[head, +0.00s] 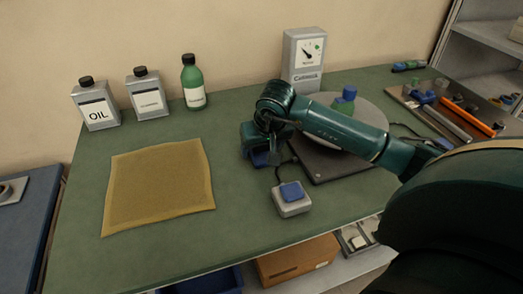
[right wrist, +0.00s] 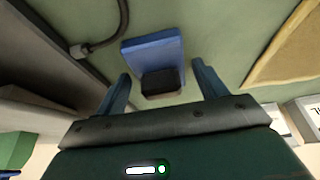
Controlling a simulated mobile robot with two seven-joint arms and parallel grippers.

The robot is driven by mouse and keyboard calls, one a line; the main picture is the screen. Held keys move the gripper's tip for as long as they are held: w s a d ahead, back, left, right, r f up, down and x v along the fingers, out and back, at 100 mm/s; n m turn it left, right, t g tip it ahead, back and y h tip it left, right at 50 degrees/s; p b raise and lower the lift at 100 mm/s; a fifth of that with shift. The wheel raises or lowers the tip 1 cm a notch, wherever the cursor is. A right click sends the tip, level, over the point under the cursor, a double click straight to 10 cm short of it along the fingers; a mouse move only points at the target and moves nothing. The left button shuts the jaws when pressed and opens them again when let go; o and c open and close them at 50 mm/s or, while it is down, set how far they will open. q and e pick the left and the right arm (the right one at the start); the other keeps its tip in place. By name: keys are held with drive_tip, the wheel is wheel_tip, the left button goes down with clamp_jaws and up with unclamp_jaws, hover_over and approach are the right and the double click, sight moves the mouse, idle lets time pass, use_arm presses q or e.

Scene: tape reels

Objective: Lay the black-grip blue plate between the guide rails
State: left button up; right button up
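The blue plate with a black grip (right wrist: 154,50) lies on the green bench top in the right wrist view. My right gripper (right wrist: 161,70) is open, with one finger on each side of the black grip (right wrist: 160,83) and gaps visible. In the head view the right gripper (head: 262,152) points down at the bench, left of the dark base, and mostly hides the plate. I cannot make out guide rails in either view. My left gripper is not in view.
A grey box with a blue top (head: 291,203) and a cable stands close in front. A round grey disc (head: 375,115) sits on the dark base (head: 335,172). A yellow mat (head: 160,185) lies left. Bottles and a gauge (head: 304,62) line the back; a tool tray is right.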

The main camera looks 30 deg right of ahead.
drive_tip(key=c, duration=0.9)
